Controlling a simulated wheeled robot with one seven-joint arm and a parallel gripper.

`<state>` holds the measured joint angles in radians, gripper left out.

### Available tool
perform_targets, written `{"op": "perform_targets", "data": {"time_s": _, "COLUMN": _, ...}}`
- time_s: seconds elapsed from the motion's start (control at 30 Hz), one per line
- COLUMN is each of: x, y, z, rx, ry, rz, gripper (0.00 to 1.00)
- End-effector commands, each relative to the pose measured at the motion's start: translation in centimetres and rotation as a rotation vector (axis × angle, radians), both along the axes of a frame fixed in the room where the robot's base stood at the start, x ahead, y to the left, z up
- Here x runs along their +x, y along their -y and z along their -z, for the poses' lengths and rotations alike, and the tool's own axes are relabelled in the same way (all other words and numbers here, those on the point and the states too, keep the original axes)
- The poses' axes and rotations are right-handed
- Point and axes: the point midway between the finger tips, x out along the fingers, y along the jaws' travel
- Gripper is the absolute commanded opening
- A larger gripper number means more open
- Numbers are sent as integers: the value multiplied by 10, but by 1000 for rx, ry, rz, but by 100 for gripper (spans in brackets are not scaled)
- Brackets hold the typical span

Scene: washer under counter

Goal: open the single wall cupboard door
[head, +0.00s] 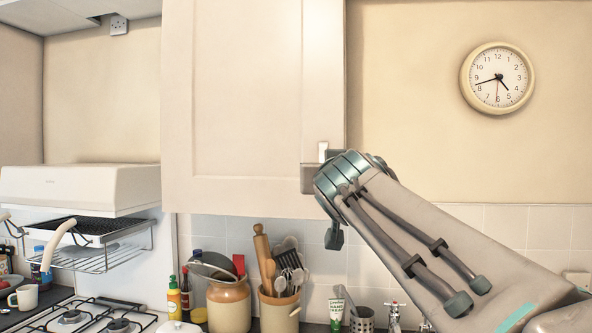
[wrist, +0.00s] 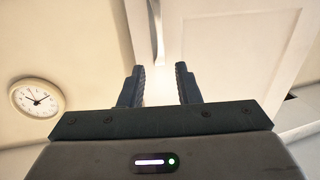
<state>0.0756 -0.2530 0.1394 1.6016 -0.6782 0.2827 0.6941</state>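The single wall cupboard door (head: 245,90) is a cream panelled door, and it looks shut in the head view. It fills the right of the wrist view (wrist: 235,50). My gripper (head: 321,168) is at the door's lower right edge. In the wrist view my gripper (wrist: 159,72) points up at the door, its two dark fingers apart with a bright gap between them. A pale upright bar, seemingly the handle (wrist: 157,28), lies just beyond and in line with that gap. A small pale piece of it (head: 323,150) shows above my gripper. Contact cannot be told.
A round clock (head: 497,78) hangs on the wall to the right. Below the door, a utensil pot (head: 279,310), a brown jar (head: 229,305) and bottles stand on the counter. A cooker hood (head: 80,188) is at left.

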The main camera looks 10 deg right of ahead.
Motion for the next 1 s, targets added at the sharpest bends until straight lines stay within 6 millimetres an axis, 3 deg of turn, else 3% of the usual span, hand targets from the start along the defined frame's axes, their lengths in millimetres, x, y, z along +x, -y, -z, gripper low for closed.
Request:
{"op": "perform_targets", "data": {"time_s": 0.3, "x": 60, "y": 7, "z": 0, "rx": 0, "ry": -6, "rz": 1, "gripper": 30}}
{"op": "perform_targets", "data": {"time_s": 0.53, "x": 95, "y": 12, "z": 0, "rx": -1, "ry": -5, "rz": 1, "gripper": 30}}
{"op": "perform_targets", "data": {"time_s": 0.73, "x": 112, "y": 14, "z": 0, "rx": -1, "ry": -3, "rz": 1, "gripper": 30}}
{"op": "perform_targets", "data": {"time_s": 1.0, "x": 117, "y": 15, "z": 1, "rx": -1, "ry": -3, "rz": 1, "gripper": 30}}
